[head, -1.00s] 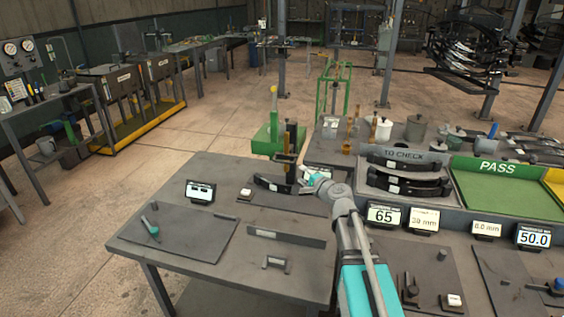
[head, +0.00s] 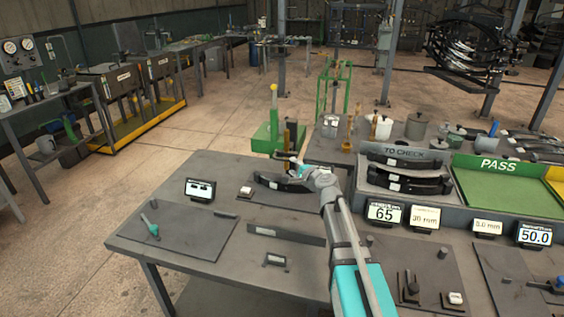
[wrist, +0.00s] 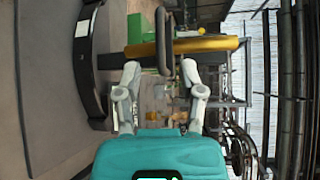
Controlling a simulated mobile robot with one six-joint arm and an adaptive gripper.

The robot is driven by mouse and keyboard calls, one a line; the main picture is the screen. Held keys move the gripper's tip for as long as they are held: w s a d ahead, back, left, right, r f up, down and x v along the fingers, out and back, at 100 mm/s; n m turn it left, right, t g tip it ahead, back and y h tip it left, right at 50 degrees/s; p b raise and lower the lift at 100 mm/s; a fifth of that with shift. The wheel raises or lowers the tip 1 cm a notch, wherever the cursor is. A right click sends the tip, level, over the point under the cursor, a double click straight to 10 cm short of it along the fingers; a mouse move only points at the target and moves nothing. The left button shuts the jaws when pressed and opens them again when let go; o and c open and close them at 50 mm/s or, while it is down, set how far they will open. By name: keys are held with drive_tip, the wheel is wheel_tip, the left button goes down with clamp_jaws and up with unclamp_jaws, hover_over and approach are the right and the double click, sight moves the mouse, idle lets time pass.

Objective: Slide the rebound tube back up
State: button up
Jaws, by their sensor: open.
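A brass-coloured tube (head: 290,132) stands upright at the far end of the near table, beside a green stand. In the wrist view a brass tube (wrist: 205,45) lies across the picture ahead of my gripper. A dark round-ended bar (wrist: 162,40) crosses in front of it and points down between the fingers. My gripper (wrist: 161,88) is open, with one finger on either side of the bar's line. I cannot tell whether anything touches. In the head view my gripper (head: 296,161) is close to the tube's lower part, and my wrist hides some of the stand.
A dark curved leaf spring (head: 270,182) lies just left of my gripper; a curved spring (wrist: 91,60) also shows at left in the wrist view. The TO CHECK rack (head: 408,154) stands close to the right.

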sight(283, 160)
drive_tip(key=b+x, duration=0.1)
drive_tip(key=x, duration=0.7)
clamp_jaws()
idle(0.3)
